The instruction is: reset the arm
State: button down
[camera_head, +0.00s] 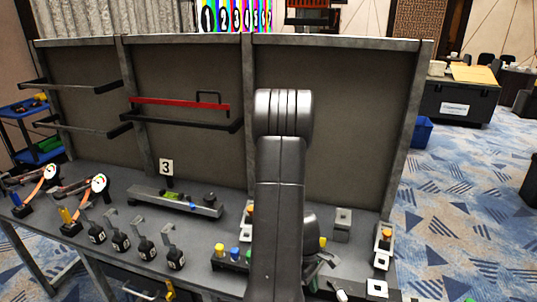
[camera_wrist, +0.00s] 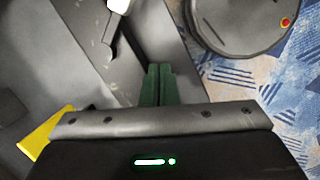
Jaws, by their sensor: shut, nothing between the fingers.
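My arm (camera_head: 280,180) stands upright in the middle of the head view, in front of the workbench (camera_head: 215,165). It hides part of the bench top and back panel. In the wrist view the two dark green fingers of my gripper (camera_wrist: 159,70) are together, with nothing between them. A grey surface and a patterned carpet lie beyond the fingertips.
Several black-based levers (camera_head: 120,241) and two gauges (camera_head: 98,183) stand on the bench's left. A rail (camera_head: 175,202) lies near the number 3 sign (camera_head: 166,167). Coloured buttons (camera_head: 233,254) sit close left of my arm. Carpet (camera_head: 480,190) is open at right.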

jog(key=w+a, duration=0.1)
jog(key=w+m, duration=0.1)
jog(key=w+a+m, duration=0.1)
jog(key=w, duration=0.1)
jog(key=shift+a+f, duration=0.15)
jog(key=shift+a, duration=0.2)
jog(key=v, duration=0.4)
jog(key=b+v, duration=0.1)
jog(key=v, duration=0.1)
jog(key=shift+w+a, duration=0.1)
jog(key=shift+w, duration=0.2)
jog(key=shift+a+r, duration=0.1)
jog(key=shift+r, duration=0.55)
